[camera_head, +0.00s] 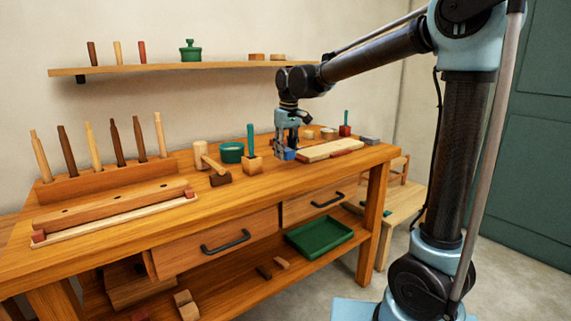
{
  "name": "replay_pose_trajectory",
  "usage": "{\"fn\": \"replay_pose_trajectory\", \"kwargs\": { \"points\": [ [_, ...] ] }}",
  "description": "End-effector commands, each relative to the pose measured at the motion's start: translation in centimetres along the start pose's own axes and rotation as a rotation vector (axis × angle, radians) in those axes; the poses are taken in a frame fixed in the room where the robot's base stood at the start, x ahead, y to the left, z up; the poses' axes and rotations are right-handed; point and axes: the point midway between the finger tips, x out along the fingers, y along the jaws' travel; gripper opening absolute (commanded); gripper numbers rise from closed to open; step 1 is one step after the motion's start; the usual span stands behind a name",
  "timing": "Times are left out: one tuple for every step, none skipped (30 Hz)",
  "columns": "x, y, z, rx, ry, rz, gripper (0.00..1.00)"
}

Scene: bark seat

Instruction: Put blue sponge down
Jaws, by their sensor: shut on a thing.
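The blue sponge (289,154) is a small blue block at the right part of the wooden workbench (225,200). My gripper (286,150) points down and is shut on it. The sponge is at or just above the bench top; I cannot tell whether it touches. The gripper fingers hide part of the sponge.
A light board (330,149) lies just right of the gripper. A wooden block with a teal-handled tool (252,164), a green bowl (232,152) and a mallet (216,172) stand to the left. A grey block (369,140) sits at the right end. The bench front is clear.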

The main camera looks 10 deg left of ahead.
Motion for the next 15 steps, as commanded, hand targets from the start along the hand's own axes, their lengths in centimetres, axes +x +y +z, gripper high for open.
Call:
{"fn": "replay_pose_trajectory", "kwargs": {
  "points": [
    [0.2,0.1,0.0,0.001,0.000,0.000,0.18],
    [0.4,0.1,0.0,0.001,0.000,0.000,0.18],
    [0.7,0.1,0.1,0.001,0.000,0.000,0.18],
    [0.9,0.1,0.1,0.001,0.000,0.000,0.18],
    [1.2,0.1,0.1,0.001,0.000,0.000,0.18],
    [1.7,0.1,0.2,0.001,0.000,0.000,0.18],
    [2.2,0.1,0.2,0.001,0.000,0.000,0.18],
    [2.6,0.1,0.3,0.002,0.000,0.000,0.18],
    [3.1,0.1,0.3,0.002,0.000,0.000,0.18],
    [3.5,0.1,0.4,0.002,0.000,0.000,0.18],
    [3.8,0.1,0.4,0.002,0.000,0.000,0.18],
    [4.1,0.1,0.5,0.002,0.000,0.000,0.18],
    [4.2,0.1,0.5,0.002,0.000,0.000,0.18],
    [4.3,0.1,0.6,0.002,0.000,0.000,0.18],
    [4.3,0.1,0.6,0.002,0.000,0.000,0.18]
  ]
}}
